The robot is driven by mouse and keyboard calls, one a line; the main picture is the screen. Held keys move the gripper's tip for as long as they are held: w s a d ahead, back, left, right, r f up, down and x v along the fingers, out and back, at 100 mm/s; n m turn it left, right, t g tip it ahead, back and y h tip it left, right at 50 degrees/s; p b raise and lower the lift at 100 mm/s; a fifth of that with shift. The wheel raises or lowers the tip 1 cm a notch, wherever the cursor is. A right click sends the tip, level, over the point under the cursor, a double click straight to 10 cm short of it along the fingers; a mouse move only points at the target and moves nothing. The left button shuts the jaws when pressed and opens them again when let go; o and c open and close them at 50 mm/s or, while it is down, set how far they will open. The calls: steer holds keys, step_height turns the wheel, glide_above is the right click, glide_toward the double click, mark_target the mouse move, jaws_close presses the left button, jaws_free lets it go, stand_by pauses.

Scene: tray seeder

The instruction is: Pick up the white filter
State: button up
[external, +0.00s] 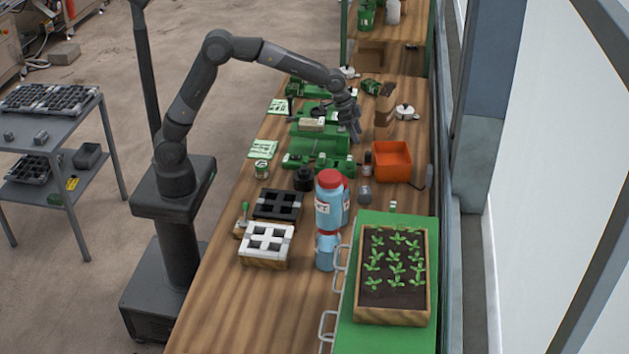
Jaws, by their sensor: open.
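I cannot tell for sure which thing is the white filter. A small round white item with a dark top (405,112) sits on the wooden bench, right of my gripper and beyond the orange bin. A similar small white item (348,72) lies farther back on the bench. My gripper (355,138) points down at the right end of the green machine (318,145). It is open, and I see nothing held in it. The fingertips are small here, and whether they touch the machine cannot be told.
An orange bin (393,161) stands right of the machine, with a brown item (384,118) behind it. Blue bottles with red caps (329,205), a white tray (266,243), a black tray (277,205) and a seedling box (393,316) stand nearer. Bare bench (225,305) lies front left.

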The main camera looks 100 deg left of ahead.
mark_target(366, 152)
steer(key=shift+a+x, duration=0.15)
steer(key=shift+x, duration=1.65)
steer(key=shift+a+x, duration=0.15)
steer(key=shift+x, duration=1.65)
steer(key=shift+a+x, duration=0.15)
steer(key=shift+x, duration=1.6)
steer(key=shift+w, duration=0.1)
steer(key=shift+c, duration=0.4)
jaws_close()
steer(key=shift+r, duration=0.1)
